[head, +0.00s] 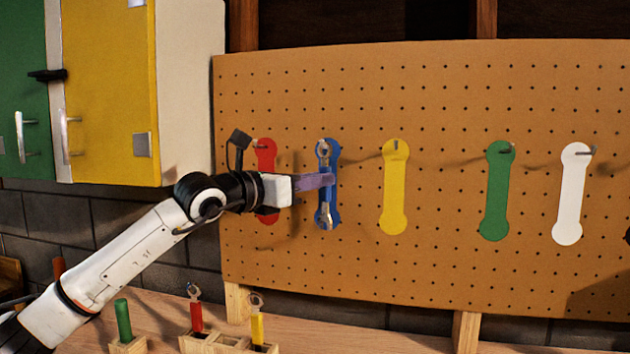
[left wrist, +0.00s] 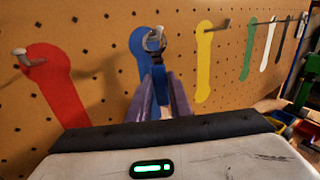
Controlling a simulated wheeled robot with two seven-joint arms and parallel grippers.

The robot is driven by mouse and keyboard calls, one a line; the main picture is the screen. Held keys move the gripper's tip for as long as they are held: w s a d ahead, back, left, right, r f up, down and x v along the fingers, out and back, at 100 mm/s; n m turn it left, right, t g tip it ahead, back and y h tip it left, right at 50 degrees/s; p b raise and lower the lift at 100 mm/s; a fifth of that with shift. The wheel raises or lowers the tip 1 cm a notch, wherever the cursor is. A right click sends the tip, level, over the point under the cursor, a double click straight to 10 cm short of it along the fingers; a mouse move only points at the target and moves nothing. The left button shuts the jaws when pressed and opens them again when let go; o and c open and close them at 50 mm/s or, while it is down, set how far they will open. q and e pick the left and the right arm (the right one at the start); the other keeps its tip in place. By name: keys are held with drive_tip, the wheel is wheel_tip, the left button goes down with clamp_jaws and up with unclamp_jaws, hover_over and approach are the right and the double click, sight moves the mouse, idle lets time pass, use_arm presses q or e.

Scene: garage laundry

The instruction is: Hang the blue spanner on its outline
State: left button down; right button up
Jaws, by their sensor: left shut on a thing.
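The blue spanner (head: 325,212) is upright in front of the blue outline (head: 334,152) on the pegboard. My left gripper (head: 328,180) is shut on its blue handle. In the left wrist view the gripper's fingers (left wrist: 160,98) close on the spanner, and its metal ring end (left wrist: 154,40) is at the top, over the blue outline (left wrist: 137,52). The ring is at the height of the outline's hook; I cannot tell whether the ring is on the hook. My right gripper is not in view.
Red (head: 264,153), yellow (head: 394,190), green (head: 496,190) and white (head: 571,195) outlines with hooks are on the pegboard (head: 450,110). A wooden rack (head: 228,342) below holds red and yellow-handled spanners. A green-handled tool (head: 123,320) stands left. A yellow cabinet (head: 108,90) hangs at upper left.

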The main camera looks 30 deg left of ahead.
use_arm(q)
drive_tip(key=c, duration=1.5)
unclamp_jaws()
drive_tip(key=shift+c, duration=0.2)
